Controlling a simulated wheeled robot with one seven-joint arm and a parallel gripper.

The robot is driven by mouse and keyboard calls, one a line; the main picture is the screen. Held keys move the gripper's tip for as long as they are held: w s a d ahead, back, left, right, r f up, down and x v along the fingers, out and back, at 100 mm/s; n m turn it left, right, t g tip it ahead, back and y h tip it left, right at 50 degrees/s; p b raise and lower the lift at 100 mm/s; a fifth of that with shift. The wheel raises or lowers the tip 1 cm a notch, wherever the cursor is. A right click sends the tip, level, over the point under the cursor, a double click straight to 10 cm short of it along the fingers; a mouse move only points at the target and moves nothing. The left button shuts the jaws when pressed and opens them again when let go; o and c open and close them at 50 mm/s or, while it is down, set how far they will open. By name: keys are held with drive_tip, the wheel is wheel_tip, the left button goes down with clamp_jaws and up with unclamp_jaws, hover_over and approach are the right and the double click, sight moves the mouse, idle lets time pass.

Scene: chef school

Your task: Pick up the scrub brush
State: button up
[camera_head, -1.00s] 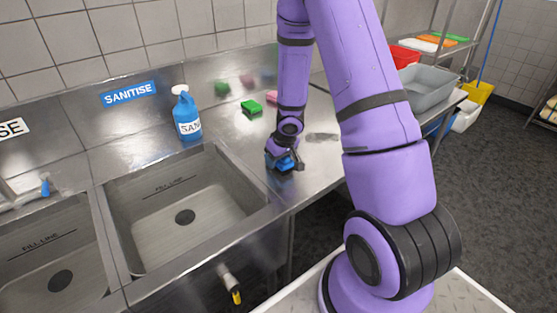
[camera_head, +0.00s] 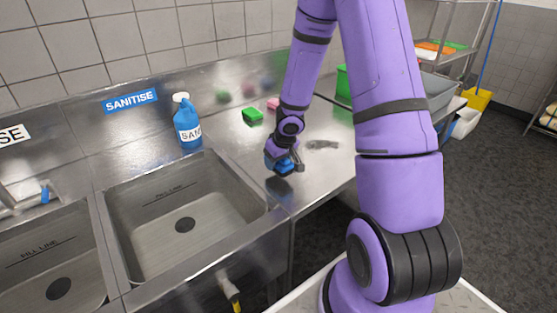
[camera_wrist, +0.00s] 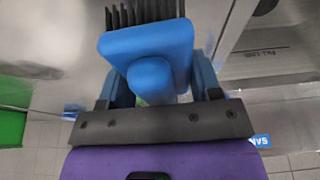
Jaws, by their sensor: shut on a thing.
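The scrub brush (camera_wrist: 148,55) has a blue block and handle with dark bristles. In the wrist view it sits between the two fingers of my gripper (camera_wrist: 160,85), which is shut on it. In the head view the blue brush (camera_head: 281,166) shows at the end of my gripper (camera_head: 285,163), just above the steel counter to the right of the sink. A dark reflection shows on the counter below it. Part of the brush is hidden by the gripper.
A sink (camera_head: 180,215) lies to the left of my gripper. A blue sanitiser bottle (camera_head: 187,122) stands behind it. A green sponge (camera_head: 252,116) and a pink sponge (camera_head: 273,104) lie at the back of the counter. A grey tub (camera_head: 437,92) is at the right.

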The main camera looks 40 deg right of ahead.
drive_tip(key=s+a, duration=0.3)
drive_tip(key=a, duration=0.3)
drive_tip(key=s+a+r, duration=0.1)
drive_tip(key=s+a, duration=0.3)
drive_tip(key=a, duration=0.3)
drive_tip(key=shift+a+r, duration=0.3)
drive_tip(key=shift+s, duration=0.1)
